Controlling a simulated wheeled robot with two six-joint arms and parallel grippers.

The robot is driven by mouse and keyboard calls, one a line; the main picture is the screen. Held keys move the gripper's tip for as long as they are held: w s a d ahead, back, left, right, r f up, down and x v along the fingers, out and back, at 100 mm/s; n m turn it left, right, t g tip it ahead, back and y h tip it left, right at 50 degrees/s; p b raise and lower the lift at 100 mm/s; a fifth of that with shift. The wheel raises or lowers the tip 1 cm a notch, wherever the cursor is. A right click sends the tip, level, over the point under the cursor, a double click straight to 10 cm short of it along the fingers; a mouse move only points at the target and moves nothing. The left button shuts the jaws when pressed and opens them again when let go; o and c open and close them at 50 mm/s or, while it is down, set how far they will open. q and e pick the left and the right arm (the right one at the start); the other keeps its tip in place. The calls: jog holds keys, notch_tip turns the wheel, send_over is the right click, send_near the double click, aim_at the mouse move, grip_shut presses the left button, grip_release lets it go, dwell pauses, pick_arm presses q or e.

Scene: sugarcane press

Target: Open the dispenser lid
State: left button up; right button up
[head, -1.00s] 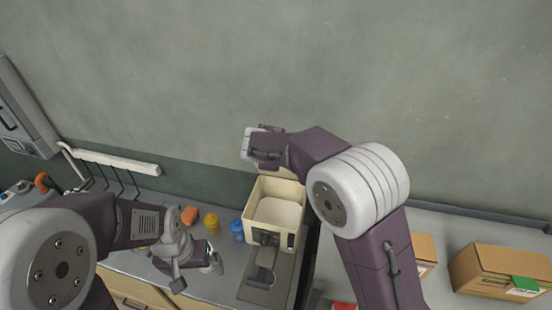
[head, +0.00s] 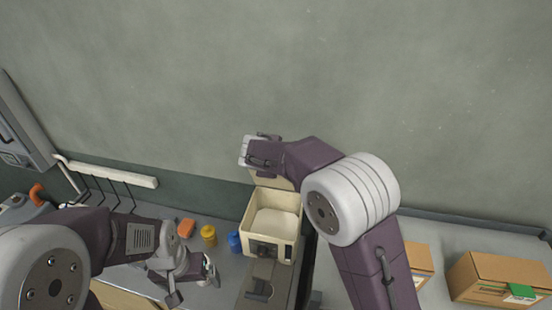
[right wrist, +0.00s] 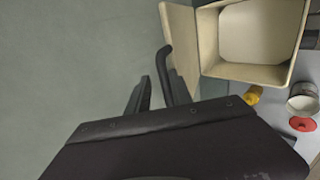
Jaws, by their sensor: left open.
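The cream dispenser (head: 257,229) stands on the counter with its open top showing a pale inside. Its lid (head: 272,182) stands raised at the back edge, partly hidden by my right gripper (head: 262,152). In the right wrist view the open dispenser (right wrist: 208,45) is at upper right, with the lid (right wrist: 181,42) along its left side. My left gripper (head: 192,282) is open and empty over the counter, left of the dispenser.
Cardboard boxes (head: 495,275) lie at the right. A wall rail (head: 112,172) with hooks is at the left. The wall rises behind the counter.

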jog(key=shift+f, duration=0.25)
